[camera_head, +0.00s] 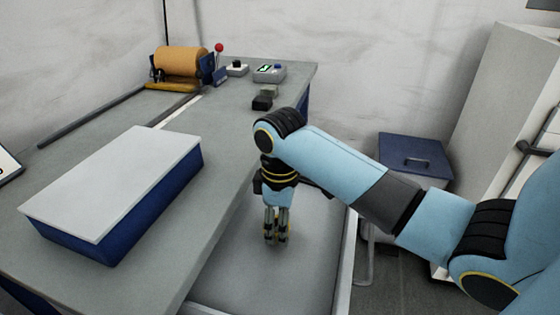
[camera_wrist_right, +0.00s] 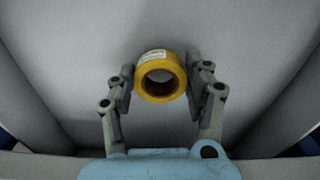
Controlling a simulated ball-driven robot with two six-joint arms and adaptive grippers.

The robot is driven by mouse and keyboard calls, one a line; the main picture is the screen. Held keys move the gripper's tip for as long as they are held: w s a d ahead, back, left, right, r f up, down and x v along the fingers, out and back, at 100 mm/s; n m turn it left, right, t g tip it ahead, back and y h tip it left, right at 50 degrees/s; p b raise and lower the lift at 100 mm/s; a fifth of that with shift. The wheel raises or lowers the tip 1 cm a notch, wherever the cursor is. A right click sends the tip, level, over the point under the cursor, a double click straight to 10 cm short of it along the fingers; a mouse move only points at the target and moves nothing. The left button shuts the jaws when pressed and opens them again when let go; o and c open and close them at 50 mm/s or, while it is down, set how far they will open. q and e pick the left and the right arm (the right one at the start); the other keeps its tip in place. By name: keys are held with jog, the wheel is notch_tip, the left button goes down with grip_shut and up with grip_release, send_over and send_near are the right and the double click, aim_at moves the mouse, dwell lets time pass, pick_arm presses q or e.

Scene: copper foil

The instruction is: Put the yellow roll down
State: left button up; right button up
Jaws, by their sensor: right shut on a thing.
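The yellow roll (camera_wrist_right: 144,88) is a small ring with a white label on its rim, seen in the right wrist view between my fingertips. My right gripper (camera_wrist_right: 160,80) is shut on it, with one finger on each side. In the head view my right gripper (camera_head: 276,238) points down over the grey tray-like surface (camera_head: 230,275) beside the workbench. Only slivers of yellow show between the fingers there. I cannot tell whether the roll touches the surface below. My left gripper is not in view.
A blue box with a pale top (camera_head: 115,180) stands on the workbench (camera_head: 215,185). A copper-coloured roll (camera_head: 181,61), a red-knobbed lever (camera_head: 219,48) and small devices (camera_head: 269,72) are at the back. A blue lidded bin (camera_head: 415,155) stands right. The tray surface around the gripper looks clear.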

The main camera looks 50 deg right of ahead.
jog(key=shift+f, duration=0.85)
jog(key=shift+f, duration=0.1)
jog(key=o, duration=1.1)
jog(key=shift+o, duration=0.2)
notch_tip(320, 180, up, 12)
jog(key=p, duration=0.2)
